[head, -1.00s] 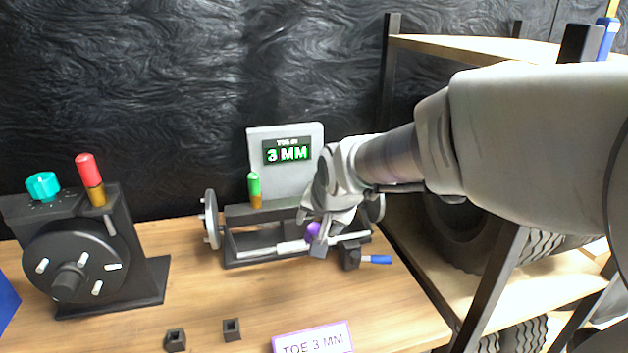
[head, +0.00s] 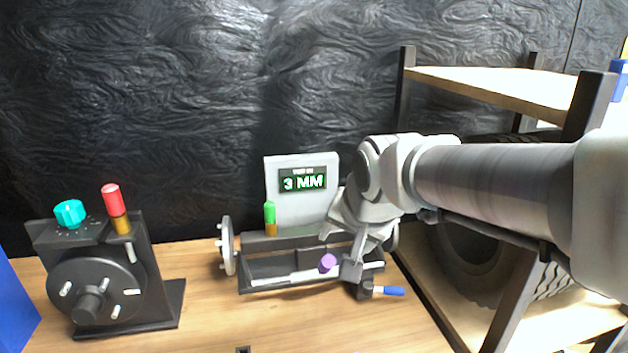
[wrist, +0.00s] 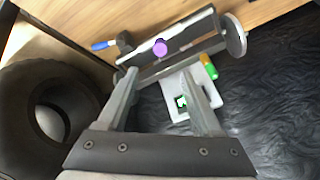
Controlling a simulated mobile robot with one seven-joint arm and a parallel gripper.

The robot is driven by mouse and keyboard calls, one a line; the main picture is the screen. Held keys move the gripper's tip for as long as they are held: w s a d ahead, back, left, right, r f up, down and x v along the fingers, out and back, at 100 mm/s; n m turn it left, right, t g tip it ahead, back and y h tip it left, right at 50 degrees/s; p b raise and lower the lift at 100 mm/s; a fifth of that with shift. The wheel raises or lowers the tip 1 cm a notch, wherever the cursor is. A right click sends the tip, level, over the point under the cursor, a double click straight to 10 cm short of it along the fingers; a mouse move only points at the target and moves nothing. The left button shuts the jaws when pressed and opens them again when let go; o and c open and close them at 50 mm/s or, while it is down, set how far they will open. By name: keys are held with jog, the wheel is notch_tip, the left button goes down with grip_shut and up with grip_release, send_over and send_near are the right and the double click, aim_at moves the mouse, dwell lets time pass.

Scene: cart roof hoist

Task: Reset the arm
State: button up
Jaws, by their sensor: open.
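My gripper (head: 345,258) is open and empty in the head view, in front of the right part of the toe gauge machine. In the wrist view my gripper (wrist: 165,92) shows its two fingers spread apart. The machine has a grey display (head: 303,180) reading 3 MM, a green-topped handle (head: 270,217), a purple knob (head: 327,263) and a blue-handled lever (head: 392,291). In the wrist view the purple knob (wrist: 160,48) lies beyond the fingertips, apart from them. My forearm reaches in from the right and hides part of the machine's right end.
A black hub device (head: 90,280) with a red-topped handle (head: 111,197) and teal knob (head: 70,213) stands at left. A shelf rack (head: 490,84) holding tires (head: 470,250) stands at right, close behind my arm. The front wooden bench (head: 240,325) is mostly clear.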

jog(key=s+d+f+n+g+h, duration=0.15)
jog(key=s+d, duration=0.25)
jog(key=s, duration=0.4)
jog(key=s+d+f+n, duration=0.25)
jog(key=s+d, duration=0.25)
jog(key=s, duration=0.4)
notch_tip(320, 180, up, 18)
jog(key=p, duration=1.7)
jog(key=shift+w+a, duration=0.25)
jog(key=shift+a, duration=0.05)
jog(key=shift+d+f, duration=0.1)
jog(key=shift+f, duration=0.05)
